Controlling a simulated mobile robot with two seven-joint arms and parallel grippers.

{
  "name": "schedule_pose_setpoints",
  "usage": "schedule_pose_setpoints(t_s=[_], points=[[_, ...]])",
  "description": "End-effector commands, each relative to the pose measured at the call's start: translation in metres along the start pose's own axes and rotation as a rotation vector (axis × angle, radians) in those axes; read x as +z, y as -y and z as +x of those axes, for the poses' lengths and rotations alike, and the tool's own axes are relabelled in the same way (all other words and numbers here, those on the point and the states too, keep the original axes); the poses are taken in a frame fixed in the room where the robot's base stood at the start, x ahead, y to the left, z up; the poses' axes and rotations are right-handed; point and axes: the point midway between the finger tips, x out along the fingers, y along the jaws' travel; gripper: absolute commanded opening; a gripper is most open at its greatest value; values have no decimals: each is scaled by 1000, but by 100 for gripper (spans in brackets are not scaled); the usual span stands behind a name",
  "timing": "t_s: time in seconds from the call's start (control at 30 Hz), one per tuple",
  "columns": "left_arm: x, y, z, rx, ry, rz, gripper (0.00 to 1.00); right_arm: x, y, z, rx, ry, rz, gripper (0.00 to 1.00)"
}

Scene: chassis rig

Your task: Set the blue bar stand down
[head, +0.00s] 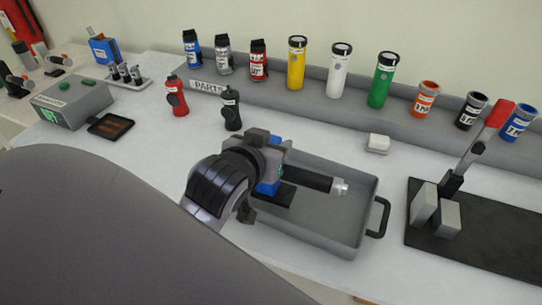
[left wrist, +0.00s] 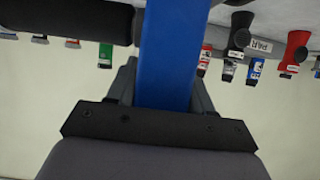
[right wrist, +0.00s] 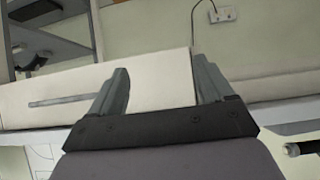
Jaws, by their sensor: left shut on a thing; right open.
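The blue bar stand (head: 268,187) is in my left gripper (head: 264,172), over the grey tray (head: 320,232). Its blue upright (left wrist: 172,50) fills the gap between the fingers in the left wrist view. A black bar with a silver end (head: 312,180) reaches right from beside the blue part, and a dark base shows below it. My gripper hides part of the stand, and I cannot tell whether the base touches the tray floor. My right gripper (right wrist: 162,88) is open and empty in the right wrist view; it does not show in the head view.
The tray's right side is bare, with a black handle (head: 379,217). A black plate with grey blocks and a red-handled lever (head: 497,116) stands at right. Red (head: 177,97) and black (head: 231,108) bottles stand behind the gripper. Several canisters and cups line the back shelf.

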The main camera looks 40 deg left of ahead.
Motion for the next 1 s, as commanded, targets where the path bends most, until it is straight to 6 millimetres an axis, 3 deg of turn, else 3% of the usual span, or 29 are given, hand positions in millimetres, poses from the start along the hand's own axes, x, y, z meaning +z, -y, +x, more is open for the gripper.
schedule_pose_setpoints(t_s=[0.3, 0.73, 0.77, 0.8, 0.83, 1.0], points=[[32, -1, 12, 0, -2, 0, 0, 0, 0, 0, 0, 0, 0, 81], [38, -1, 15, 1, -4, -2, 0, 1, 0, 1, 0, 0, 0, 81], [39, -1, 15, 0, 0, -1, 58, 1, 0, 1, 0, 0, 0, 81], [38, -1, 15, 0, 0, -1, 71, 1, 0, 1, 0, 0, 0, 81], [38, -1, 15, 0, 1, -1, 77, 1, 0, 1, 0, 0, 0, 81], [38, -1, 15, 0, 1, 0, 77, 1, 0, 1, 0, 0, 0, 81]])
